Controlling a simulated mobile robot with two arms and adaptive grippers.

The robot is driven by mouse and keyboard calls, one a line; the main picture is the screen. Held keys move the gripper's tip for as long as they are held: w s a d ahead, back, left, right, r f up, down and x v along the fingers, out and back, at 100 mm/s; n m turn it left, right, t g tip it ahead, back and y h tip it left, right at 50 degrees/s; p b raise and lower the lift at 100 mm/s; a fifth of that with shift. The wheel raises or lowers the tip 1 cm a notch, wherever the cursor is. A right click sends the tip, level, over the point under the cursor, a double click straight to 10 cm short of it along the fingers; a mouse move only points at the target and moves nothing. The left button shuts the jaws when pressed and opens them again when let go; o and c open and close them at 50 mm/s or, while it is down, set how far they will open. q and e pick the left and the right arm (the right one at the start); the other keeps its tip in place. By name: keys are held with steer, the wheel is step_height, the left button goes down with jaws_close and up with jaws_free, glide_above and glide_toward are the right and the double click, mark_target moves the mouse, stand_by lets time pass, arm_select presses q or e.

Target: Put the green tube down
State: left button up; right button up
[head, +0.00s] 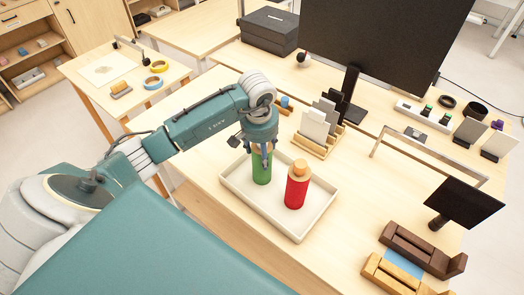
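The green tube (262,168) stands upright in the left part of a shallow cream tray (293,235) on the desk. My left gripper (264,155) comes down from above at the tube's top, and its fingers are around the upper end. The tube looks held; whether its base touches the tray floor is hard to tell. A red tube (297,190) with a wooden top stands to its right in the same tray, apart from it. My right gripper does not show.
A wooden rack with cards (316,140) stands behind the tray. A monitor (375,40) is at the back. Wooden blocks (415,255) and a small dark screen (464,203) are at the right. A side table with tape rolls (153,82) is at the left.

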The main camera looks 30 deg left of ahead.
arm_select(q)
steer(key=shift+o, duration=0.5)
steer(key=shift+r, duration=0.1)
steer(key=shift+r, duration=0.15)
steer(key=r+b, duration=0.1)
steer(key=r, duration=0.2)
steer(key=s+r+b, duration=0.1)
steer(key=r, duration=0.3)
steer(key=r+b, duration=0.2)
steer(key=r, duration=0.1)
steer(key=shift+s+d+r, duration=0.2)
steer(key=shift+s+d, duration=0.05)
steer(key=shift+s, duration=0.05)
steer(key=shift+s+r, duration=0.1)
steer(key=shift+r, duration=0.5)
